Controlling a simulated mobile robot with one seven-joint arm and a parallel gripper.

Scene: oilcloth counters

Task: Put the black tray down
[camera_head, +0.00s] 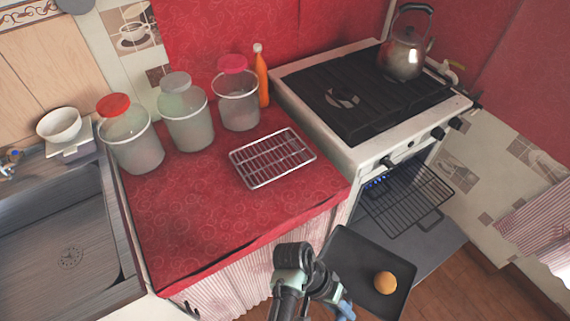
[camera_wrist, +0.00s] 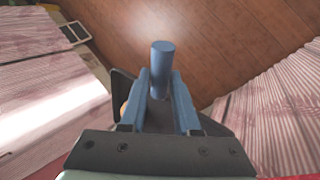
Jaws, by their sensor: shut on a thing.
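The black tray (camera_head: 352,262) is in the air at the lower middle right of the head view, in front of the counter and the open oven. A round orange-brown bun-like item (camera_head: 385,282) lies on it. My gripper (camera_head: 344,308) is shut on the tray's near left part; the exact grip is partly hidden. In the wrist view the blue fingers of my gripper (camera_wrist: 160,98) are close together, with dark parts of the tray (camera_wrist: 121,88) showing beside and behind them. A blue cylinder stands out near the fingertips there.
A wire rack (camera_head: 272,157) lies on the red counter (camera_head: 190,215), which has free room in front and left. Three lidded jars and an orange bottle (camera_head: 261,76) stand behind. The stove (camera_head: 350,95) holds a kettle (camera_head: 403,55). An oven rack (camera_head: 405,200) sticks out. The sink is left.

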